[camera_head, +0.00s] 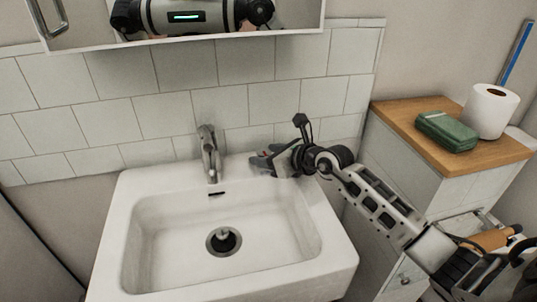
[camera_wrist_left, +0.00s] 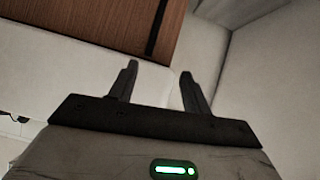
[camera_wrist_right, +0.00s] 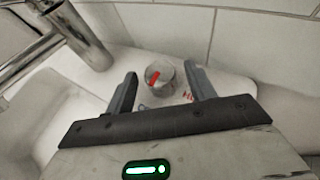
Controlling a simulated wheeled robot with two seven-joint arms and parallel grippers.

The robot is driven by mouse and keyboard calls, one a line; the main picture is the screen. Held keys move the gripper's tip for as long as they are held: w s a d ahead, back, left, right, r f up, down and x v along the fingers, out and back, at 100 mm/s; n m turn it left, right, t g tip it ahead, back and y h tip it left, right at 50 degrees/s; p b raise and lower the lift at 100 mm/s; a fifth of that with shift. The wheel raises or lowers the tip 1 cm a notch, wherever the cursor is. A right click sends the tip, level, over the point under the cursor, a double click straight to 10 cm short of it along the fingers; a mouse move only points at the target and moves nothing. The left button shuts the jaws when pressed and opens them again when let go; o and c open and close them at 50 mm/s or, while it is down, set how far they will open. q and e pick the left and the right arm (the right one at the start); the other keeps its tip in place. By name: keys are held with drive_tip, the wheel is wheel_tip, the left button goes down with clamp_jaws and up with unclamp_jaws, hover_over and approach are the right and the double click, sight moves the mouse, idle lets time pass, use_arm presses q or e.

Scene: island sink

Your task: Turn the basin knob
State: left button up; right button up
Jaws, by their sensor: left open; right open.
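The basin knob (camera_wrist_right: 160,74) is a small round grey knob with a red mark on top. It stands on the white basin's back ledge, right of the faucet (camera_head: 209,153). My right gripper (camera_head: 265,157) is open over that ledge. In the right wrist view the knob shows between its two spread fingers, with gaps on both sides; I see no contact.
The white basin (camera_head: 135,235) is empty, with a dark drain (camera_head: 223,241). A tiled wall (camera_head: 185,70) and mirror cabinet stand behind it. On the right, a wooden-topped cabinet (camera_head: 400,112) holds a green box (camera_head: 446,131) and a paper roll (camera_head: 491,111).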

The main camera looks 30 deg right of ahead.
drive_tip(key=shift+c, duration=0.3)
